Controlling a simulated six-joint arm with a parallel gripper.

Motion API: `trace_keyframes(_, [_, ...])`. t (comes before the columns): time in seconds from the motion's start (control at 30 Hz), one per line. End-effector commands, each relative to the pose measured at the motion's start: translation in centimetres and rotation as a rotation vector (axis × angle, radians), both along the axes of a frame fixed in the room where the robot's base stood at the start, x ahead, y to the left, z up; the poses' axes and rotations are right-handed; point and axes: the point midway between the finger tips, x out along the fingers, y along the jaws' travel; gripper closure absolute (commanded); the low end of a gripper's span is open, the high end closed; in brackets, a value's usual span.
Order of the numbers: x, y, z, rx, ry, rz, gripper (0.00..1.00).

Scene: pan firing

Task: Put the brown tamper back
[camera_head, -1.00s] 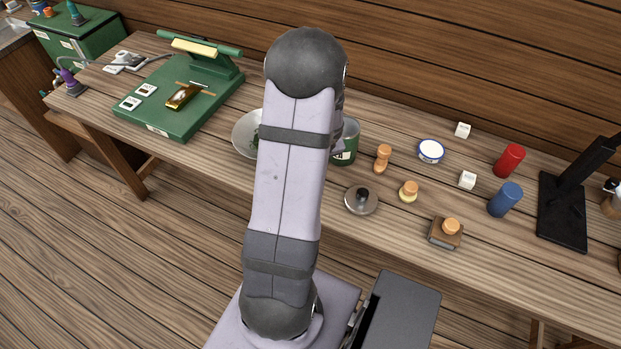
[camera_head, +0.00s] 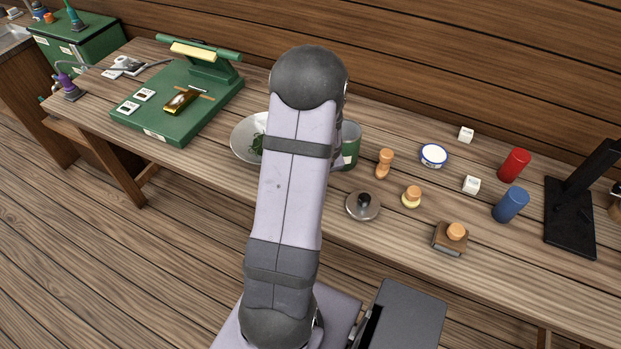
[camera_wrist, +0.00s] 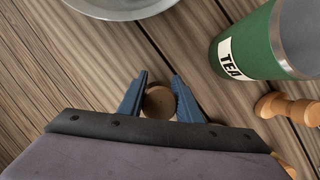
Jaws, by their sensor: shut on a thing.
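My gripper (camera_wrist: 160,80) has blue fingers and is shut on a round brown wooden piece, the brown tamper (camera_wrist: 159,102), in the wrist view. Only its round top shows there; how far it is above the table, I cannot tell. In the head view my arm hides the gripper and the held piece. A wooden-knobbed piece on a square block (camera_head: 450,240) stands nearer the table's front edge.
The green TEA tin (camera_wrist: 262,45) is right of my gripper, and a pale bowl (camera_head: 245,138) is beyond it. A lid (camera_head: 362,206), yellow-based knob (camera_head: 411,197), white-blue tub (camera_head: 433,155), red can (camera_head: 514,165) and blue can (camera_head: 510,204) stand to the right. A green press (camera_head: 150,120) is left.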

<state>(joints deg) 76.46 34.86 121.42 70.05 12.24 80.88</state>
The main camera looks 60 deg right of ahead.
Motion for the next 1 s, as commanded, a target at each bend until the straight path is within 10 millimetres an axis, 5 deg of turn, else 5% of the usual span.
trace_keyframes(0.07, [0.0,0.0,-0.4,0.000,0.000,0.000,1.00])
trace_keyframes(0.1, [0.0,0.0,-0.3,0.000,0.000,0.000,0.64])
trace_keyframes(0.17, [0.0,0.0,-0.2,0.000,0.000,0.000,0.50])
trace_keyframes(0.53, [0.0,0.0,-0.4,0.000,0.000,-0.001,0.50])
trace_keyframes(1.0, [-1.2,0.9,5.4,-0.001,0.000,0.000,0.50])
